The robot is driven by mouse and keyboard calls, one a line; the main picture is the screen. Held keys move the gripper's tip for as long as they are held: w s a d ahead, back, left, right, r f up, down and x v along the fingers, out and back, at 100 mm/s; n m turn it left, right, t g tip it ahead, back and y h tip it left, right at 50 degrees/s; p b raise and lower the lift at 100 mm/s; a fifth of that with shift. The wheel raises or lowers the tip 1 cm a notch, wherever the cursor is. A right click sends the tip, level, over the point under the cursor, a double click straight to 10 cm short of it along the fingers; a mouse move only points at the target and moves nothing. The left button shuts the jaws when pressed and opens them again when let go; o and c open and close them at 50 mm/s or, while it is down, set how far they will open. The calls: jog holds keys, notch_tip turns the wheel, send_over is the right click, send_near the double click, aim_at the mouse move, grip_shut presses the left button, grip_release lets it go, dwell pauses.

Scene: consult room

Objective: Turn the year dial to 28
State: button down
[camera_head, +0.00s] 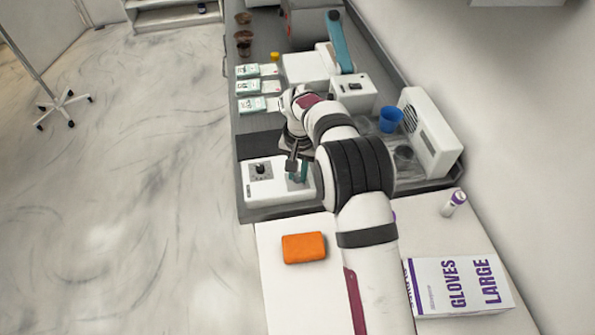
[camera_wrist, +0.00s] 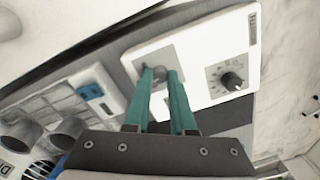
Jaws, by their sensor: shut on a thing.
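A white box with two dials (camera_head: 251,200) sits at the near end of the grey counter; it also shows in the wrist view (camera_wrist: 215,50). One black dial (camera_head: 260,169) with a ring of marks is free; in the wrist view it is the right-hand dial (camera_wrist: 232,81). My gripper (camera_head: 297,175) is over the other dial, at the box's right side. In the wrist view its teal fingers (camera_wrist: 160,76) are shut on that grey knob (camera_wrist: 158,72), one finger on each side. Its markings are mostly hidden, and I cannot read which dial is the year dial.
An orange block (camera_head: 304,247) and a glove box (camera_head: 458,287) lie on the white table in front. A blue cup (camera_head: 391,119) and a white device (camera_head: 431,133) stand right of my arm. Several green-white packs (camera_head: 250,87) lie farther back. Open floor is left.

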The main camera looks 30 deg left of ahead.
aim_at(299, 177)
jog(key=shift+m, duration=0.7)
jog(key=c, duration=0.8)
grip_release()
jog(key=shift+o, duration=0.2)
notch_tip(299, 177, up, 16)
jog(key=shift+d, duration=0.25)
